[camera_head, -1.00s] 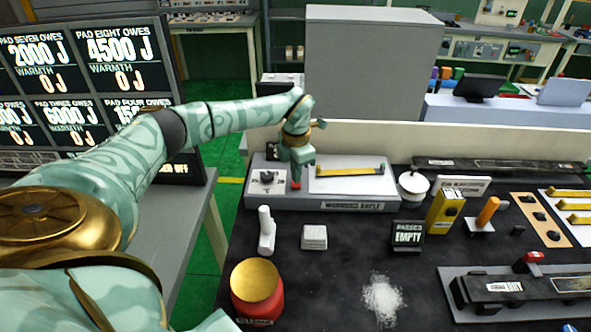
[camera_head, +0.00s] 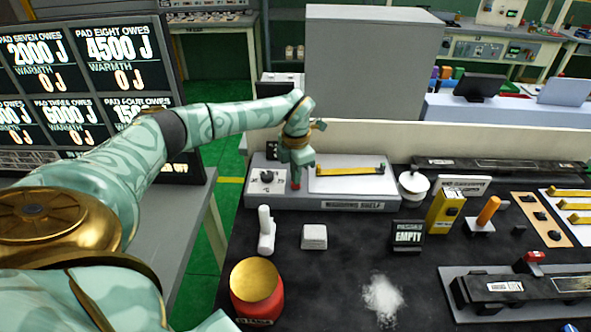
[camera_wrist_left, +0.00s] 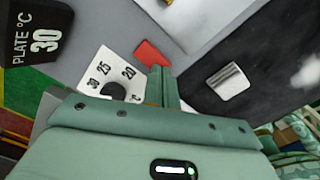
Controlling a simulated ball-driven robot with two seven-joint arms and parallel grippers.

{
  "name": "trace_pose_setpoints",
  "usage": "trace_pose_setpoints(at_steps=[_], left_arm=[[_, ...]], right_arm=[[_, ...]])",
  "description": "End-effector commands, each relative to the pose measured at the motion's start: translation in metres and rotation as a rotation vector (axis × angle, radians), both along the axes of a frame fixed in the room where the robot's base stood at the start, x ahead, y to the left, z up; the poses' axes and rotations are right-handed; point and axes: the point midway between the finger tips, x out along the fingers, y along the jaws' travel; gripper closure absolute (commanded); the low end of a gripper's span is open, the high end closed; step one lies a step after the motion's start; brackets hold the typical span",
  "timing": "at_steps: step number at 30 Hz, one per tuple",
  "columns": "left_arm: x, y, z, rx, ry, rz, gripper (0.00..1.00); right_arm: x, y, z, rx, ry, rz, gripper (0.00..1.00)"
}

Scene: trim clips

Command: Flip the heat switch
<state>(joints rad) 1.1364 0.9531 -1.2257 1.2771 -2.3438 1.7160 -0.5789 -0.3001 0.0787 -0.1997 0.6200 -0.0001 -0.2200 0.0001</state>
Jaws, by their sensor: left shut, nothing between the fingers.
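A red switch-like part (camera_head: 296,185) sits on the grey warming shelf (camera_head: 345,203), between a white dial plate (camera_head: 266,181) and a pale plate with a yellow strip. In the left wrist view the red part (camera_wrist_left: 152,54) lies just beyond the fingertips. The dial (camera_wrist_left: 114,91) shows beside it with marks 20, 25 and 30. My left gripper (camera_head: 296,172) points down over the red part, shut and empty; it also shows in the left wrist view (camera_wrist_left: 163,74). It partly hides the red part, and I cannot tell whether they touch. My right gripper is out of view.
A black display (camera_wrist_left: 36,38) reads plate 30 °C. A white pot (camera_head: 413,186) stands right of the shelf.

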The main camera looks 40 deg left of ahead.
Motion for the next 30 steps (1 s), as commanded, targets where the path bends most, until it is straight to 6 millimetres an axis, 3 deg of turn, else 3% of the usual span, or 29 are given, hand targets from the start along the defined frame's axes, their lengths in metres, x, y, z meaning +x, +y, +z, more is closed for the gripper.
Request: trace_pose_setpoints(at_steps=[30], left_arm=[[-0.001,0.000,-0.010,0.000,0.001,-0.001,1.00]], right_arm=[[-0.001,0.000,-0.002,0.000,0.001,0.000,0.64]])
